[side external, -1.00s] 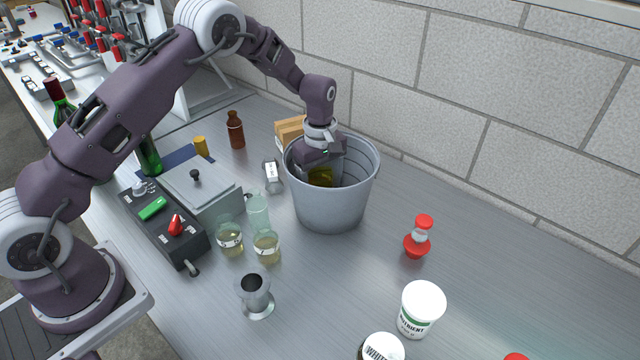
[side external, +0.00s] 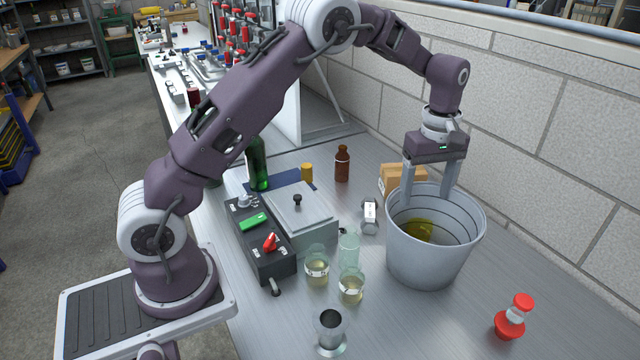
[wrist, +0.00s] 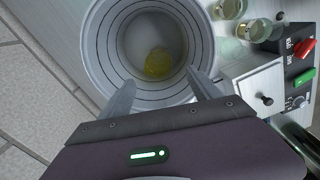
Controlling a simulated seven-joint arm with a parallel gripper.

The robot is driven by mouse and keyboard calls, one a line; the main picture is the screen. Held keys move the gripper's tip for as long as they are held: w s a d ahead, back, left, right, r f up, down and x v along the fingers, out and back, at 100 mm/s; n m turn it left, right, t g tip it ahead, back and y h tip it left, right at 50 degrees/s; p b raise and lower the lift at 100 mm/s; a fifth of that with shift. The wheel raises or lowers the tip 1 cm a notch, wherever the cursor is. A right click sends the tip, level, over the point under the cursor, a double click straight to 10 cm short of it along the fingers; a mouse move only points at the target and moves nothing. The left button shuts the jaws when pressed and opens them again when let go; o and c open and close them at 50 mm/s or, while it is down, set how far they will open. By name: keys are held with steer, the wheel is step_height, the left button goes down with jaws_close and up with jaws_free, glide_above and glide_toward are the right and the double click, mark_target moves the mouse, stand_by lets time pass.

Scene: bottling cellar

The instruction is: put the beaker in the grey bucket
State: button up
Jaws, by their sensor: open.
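The grey bucket (side external: 432,262) stands upright on the metal bench near the wall, and its open mouth fills the top middle of the wrist view (wrist: 92,50). A yellow-filled round form, which looks like the beaker (side external: 425,232), rests on the bucket floor; the wrist view shows it as well (wrist: 158,63). Its glass outline is hard to make out. My gripper (side external: 428,192) is above the bucket with its fingers pointing down near the rim. The fingers (wrist: 161,78) are spread, with nothing between them, clear of the yellow form.
Two glasses of pale liquid (side external: 317,267) and an empty-looking glass (side external: 349,250) stand left of the bucket. A metal cup (side external: 330,330), control box (side external: 262,245), brown bottle (side external: 342,163) and cardboard box (side external: 402,180) are around.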

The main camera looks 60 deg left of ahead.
steer(key=s+d+r+m+t, duration=0.1)
steer(key=s+r+m+t, duration=0.2)
steer(key=s+r+m, duration=1)
steer(key=s+r+m+t, duration=0.1)
steer(key=s+t, duration=0.1)
steer(key=s, duration=1.9)
steer(key=shift+d+r+m, duration=0.2)
steer(key=shift+d+m, duration=0.1)
steer(key=shift+d, duration=0.05)
